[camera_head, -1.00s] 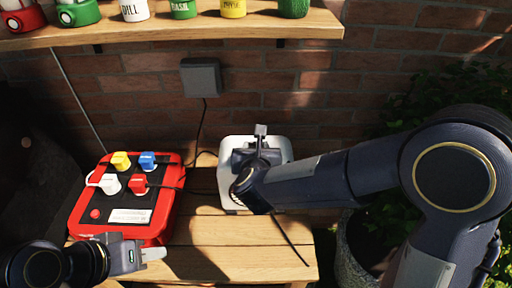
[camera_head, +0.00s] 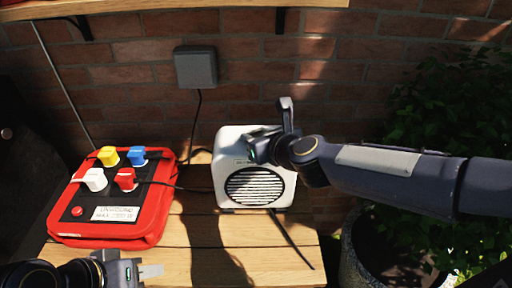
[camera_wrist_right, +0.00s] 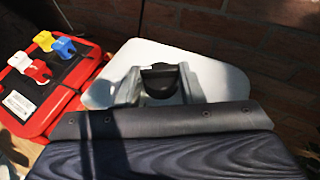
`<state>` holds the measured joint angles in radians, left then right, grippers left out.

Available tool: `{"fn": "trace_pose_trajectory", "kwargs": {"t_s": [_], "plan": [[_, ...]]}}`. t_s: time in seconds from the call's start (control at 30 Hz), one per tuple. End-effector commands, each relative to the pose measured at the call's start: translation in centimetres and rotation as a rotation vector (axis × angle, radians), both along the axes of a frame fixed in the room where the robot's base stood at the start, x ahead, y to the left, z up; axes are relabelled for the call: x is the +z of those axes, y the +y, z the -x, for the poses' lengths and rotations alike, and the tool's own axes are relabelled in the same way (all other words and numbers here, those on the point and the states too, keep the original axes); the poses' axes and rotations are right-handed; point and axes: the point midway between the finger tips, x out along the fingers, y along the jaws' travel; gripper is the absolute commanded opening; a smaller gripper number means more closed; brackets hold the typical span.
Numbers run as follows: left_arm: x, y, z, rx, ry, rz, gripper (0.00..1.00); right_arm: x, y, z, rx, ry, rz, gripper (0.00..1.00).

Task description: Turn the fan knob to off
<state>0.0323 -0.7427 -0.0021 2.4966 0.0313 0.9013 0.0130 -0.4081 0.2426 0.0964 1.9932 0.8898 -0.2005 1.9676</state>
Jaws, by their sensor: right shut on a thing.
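The white fan (camera_head: 226,172) stands on the wooden table, its round dark grille facing front. My right gripper (camera_head: 266,146) is at the top of the fan and hides the knob in the head view. In the right wrist view the dark round fan knob (camera_wrist_right: 160,80) sits between the two grey fingers of my right gripper (camera_wrist_right: 157,90), which is shut on it. The knob's pointer and setting marks cannot be made out. My left gripper (camera_head: 140,271) is low at the left, away from the fan; its finger opening is unclear.
A red box (camera_head: 150,219) with yellow, blue, white and red plugs lies left of the fan. A black cable (camera_head: 197,128) runs from the grey wall box (camera_head: 196,67). A brick wall is behind. A potted plant (camera_head: 435,215) is at the right.

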Motion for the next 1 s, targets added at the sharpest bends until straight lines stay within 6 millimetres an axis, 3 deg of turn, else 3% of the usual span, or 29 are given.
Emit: {"fn": "trace_pose_trajectory", "kwargs": {"t_s": [0.2, 0.6, 0.77, 1.0], "plan": [[-1.7, 0.0, 0.0, 0.000, 0.000, 0.000, 0.36, -0.3, -0.4, -0.3, 0.118, 0.001, -0.002, 0.12], [-2.9, 0.0, 0.0, 0.000, 0.000, 0.000, 0.36, -0.1, -0.6, -0.5, 0.368, 0.002, 0.000, 0.12], [-2.1, 0.0, 0.0, 0.000, 0.000, 0.000, 0.36, 0.2, -0.8, -0.8, 0.516, 0.003, 0.000, 0.12], [1.1, 0.0, 0.0, 0.000, 0.000, 0.000, 0.36, 0.6, -0.8, -1.0, 0.746, 0.007, -0.002, 0.12]]}}
